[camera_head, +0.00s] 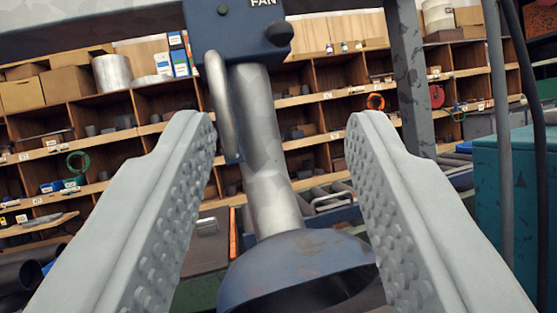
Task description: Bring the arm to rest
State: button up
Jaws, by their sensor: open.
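My gripper (280,130) is open, with its two pale grey studded fingers wide apart at the left and right of the picture. Nothing is held between them. Through the gap I see a grey metal pipe (267,160) that runs down from a dark blue box (238,25) marked FAN. The pipe widens into a blue flared hood (290,262) at the bottom centre. I cannot tell how far the fingers are from the pipe, but no contact shows.
Wooden pigeonhole shelves (150,105) with boxes and small parts fill the background. A grey upright post (408,75) stands right of centre. Dark pipes (20,277) lie at lower left.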

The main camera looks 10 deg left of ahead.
jog(key=s+f+n+g+h, duration=0.1)
jog(key=s+f+g, duration=0.2)
jog(key=s, duration=1.2)
jog(key=s+d+f+g+h, duration=0.1)
jog(key=s+f+g, duration=0.2)
jog(key=s, duration=1.3)
notch_tip(320, 180, down, 2)
jog(key=shift+s+f+n+g, duration=0.15)
jog(key=shift+f+n+g, duration=0.1)
jog(key=shift+n+g, duration=0.15)
